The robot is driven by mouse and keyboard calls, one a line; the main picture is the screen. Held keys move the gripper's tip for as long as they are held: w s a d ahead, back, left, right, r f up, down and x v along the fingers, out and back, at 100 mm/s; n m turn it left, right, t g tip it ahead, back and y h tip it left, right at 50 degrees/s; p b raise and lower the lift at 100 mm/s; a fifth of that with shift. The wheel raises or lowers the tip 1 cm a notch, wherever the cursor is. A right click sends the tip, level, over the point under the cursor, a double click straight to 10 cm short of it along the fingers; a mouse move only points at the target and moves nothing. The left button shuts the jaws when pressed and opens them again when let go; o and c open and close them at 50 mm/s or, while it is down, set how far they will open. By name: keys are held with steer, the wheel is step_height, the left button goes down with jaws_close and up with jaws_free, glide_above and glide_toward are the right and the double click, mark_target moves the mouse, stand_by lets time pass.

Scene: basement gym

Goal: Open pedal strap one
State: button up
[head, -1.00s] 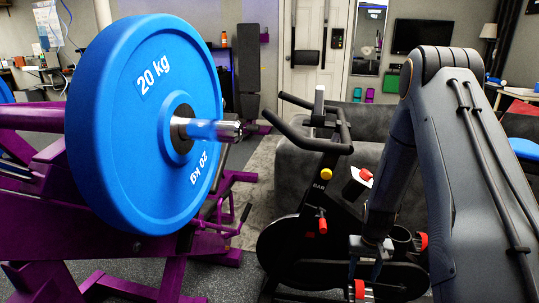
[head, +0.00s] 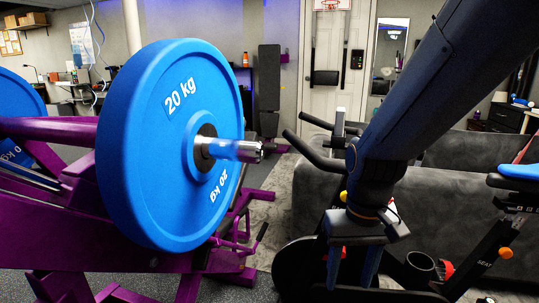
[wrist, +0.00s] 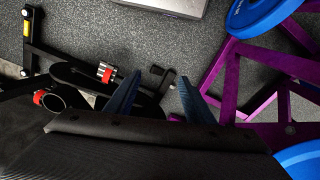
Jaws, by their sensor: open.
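My gripper (head: 351,272) points down over the lower part of the black exercise bike (head: 310,272) in the head view. In the wrist view, my gripper (wrist: 160,84) is open, with two dark blue fingers apart and nothing held. A small black angled part (wrist: 160,74) shows between the fingertips, below them; I cannot tell if it is a pedal or its strap. A red and silver cylindrical piece (wrist: 106,72) lies just left of the left finger. No strap can be made out clearly, and my gripper hides part of the bike in the head view.
A purple rack (head: 75,215) with a blue 20 kg plate (head: 150,150) stands left of the bike; its purple frame (wrist: 232,82) is close to the right finger. A grey sofa (head: 460,195) is behind.

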steer(key=s+a+r, duration=0.2)
steer(key=s+r, duration=0.1)
steer(key=s, duration=0.4)
steer(key=d+r+p, duration=0.5)
steer(key=r+p, duration=0.1)
steer(key=p, duration=0.6)
steer(key=shift+s+m+p, duration=0.15)
steer(key=shift+m+p, duration=0.15)
steer(key=shift+p, duration=0.1)
steer(key=shift+d, duration=0.1)
steer(key=w+d+f+m+b, duration=0.1)
steer(key=w+d+f+b, duration=0.4)
steer(key=f, duration=0.9)
steer(key=w+d+f+m+b, duration=0.1)
steer(key=w+d+f+b, duration=0.5)
steer(key=f, duration=0.8)
steer(key=w+d+f+m+b, duration=0.1)
steer(key=w+d+f+b, duration=0.5)
steer(key=w+f, duration=0.5)
step_height(320, 180, down, 4)
steer(key=shift+d+r, duration=0.15)
step_height(320, 180, down, 8)
steer(key=shift+f+b, duration=0.1)
steer(key=shift+b, duration=0.8)
